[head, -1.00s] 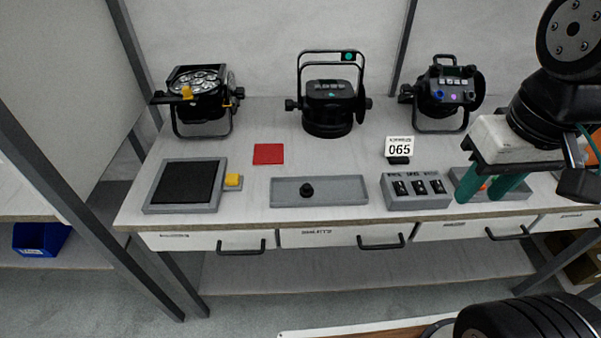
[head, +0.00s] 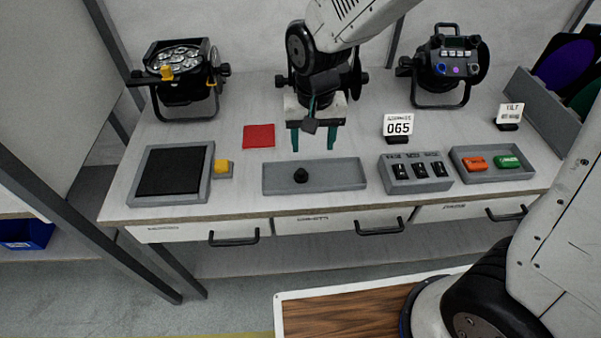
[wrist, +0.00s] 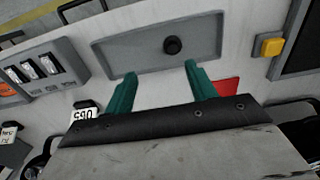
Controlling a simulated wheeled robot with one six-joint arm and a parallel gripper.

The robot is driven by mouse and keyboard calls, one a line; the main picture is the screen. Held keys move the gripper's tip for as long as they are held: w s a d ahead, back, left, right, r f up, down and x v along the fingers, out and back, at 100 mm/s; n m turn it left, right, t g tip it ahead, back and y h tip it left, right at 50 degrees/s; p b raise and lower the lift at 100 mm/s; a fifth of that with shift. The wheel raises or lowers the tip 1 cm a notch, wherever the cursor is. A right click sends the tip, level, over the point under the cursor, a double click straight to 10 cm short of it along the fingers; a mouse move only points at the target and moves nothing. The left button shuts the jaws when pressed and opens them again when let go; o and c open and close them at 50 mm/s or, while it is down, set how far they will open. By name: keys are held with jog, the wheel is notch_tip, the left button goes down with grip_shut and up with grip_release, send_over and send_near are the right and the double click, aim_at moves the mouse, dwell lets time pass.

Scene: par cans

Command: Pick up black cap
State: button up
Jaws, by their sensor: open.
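The black cap (head: 301,176) is a small round knob-like piece lying in the shallow grey tray (head: 340,176), left of the tray's middle. It also shows in the wrist view (wrist: 173,46), beyond the fingertips and between their lines. My gripper (head: 313,146) has two green fingers, spread apart with nothing between them. It hangs behind the tray in the head view, apart from the cap. The fingers also show in the wrist view (wrist: 160,70). Nothing hides the cap.
A red square (head: 259,136) lies left of my gripper. A grey box with black switches (head: 416,172) stands right of the tray, a black pad (head: 170,172) to the left. A 065 sign (head: 398,127) stands behind the switches. Par cans (head: 182,75) line the back.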

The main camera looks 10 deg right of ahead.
aim_at(301, 171)
jog(key=f, duration=0.1)
jog(key=a+f, duration=0.2)
jog(key=shift+w+a+f, duration=0.15)
jog(key=shift+w+f, duration=0.05)
jog(key=shift+w, duration=0.05)
jog(key=f, duration=0.7)
jog(key=shift+w, duration=0.2)
jog(key=c, duration=1.1)
